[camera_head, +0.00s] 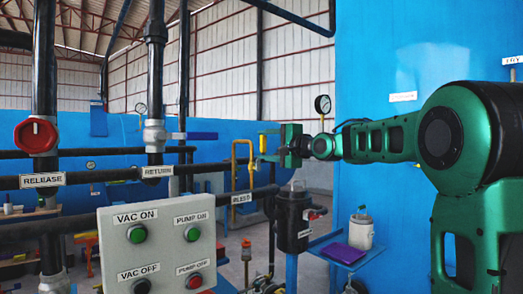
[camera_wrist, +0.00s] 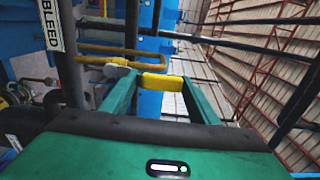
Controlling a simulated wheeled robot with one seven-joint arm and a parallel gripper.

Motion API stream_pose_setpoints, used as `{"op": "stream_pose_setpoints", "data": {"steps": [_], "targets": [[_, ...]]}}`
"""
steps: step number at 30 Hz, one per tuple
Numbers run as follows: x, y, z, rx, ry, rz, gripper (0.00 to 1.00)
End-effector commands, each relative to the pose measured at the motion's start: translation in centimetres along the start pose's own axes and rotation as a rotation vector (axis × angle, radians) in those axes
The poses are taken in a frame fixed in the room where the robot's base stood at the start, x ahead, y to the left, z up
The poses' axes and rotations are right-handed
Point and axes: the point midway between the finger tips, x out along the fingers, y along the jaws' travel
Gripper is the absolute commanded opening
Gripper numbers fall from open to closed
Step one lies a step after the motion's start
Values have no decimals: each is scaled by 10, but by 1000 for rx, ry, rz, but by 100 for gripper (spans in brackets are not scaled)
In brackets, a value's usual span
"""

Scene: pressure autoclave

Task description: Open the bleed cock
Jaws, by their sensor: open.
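The bleed cock's yellow lever (camera_head: 263,144) stands close to upright beside the bent yellow bleed pipe (camera_head: 235,168). My gripper (camera_head: 268,145) points left at the lever, with one finger above and one below. In the wrist view, my gripper (camera_wrist: 150,88) is open, and the yellow lever (camera_wrist: 162,82) lies across the gap near the fingertips. A grey valve piece shows by the left fingertip. I cannot tell whether either finger touches the lever. The BLEED label (camera_wrist: 51,25) is at the upper left there, and also shows on the black pipe (camera_head: 242,198).
A push-button panel (camera_head: 160,245) stands in front at the left. A red RELEASE knob (camera_head: 36,135) and a blue-handled RETURN valve (camera_head: 194,136) are on the pipes. A gauge (camera_head: 322,104) is above my wrist. A black canister (camera_head: 295,222) is below.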

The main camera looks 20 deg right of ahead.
Motion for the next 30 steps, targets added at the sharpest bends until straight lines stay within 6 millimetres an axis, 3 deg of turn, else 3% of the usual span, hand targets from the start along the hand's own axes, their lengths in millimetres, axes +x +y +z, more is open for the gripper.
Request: {"op": "stream_pose_setpoints", "data": {"steps": [15,21,30], "targets": [[-86,1,-2,1,5,2,55],[-98,2,-2,2,3,3,55],[-98,2,-1,2,3,3,55]]}}
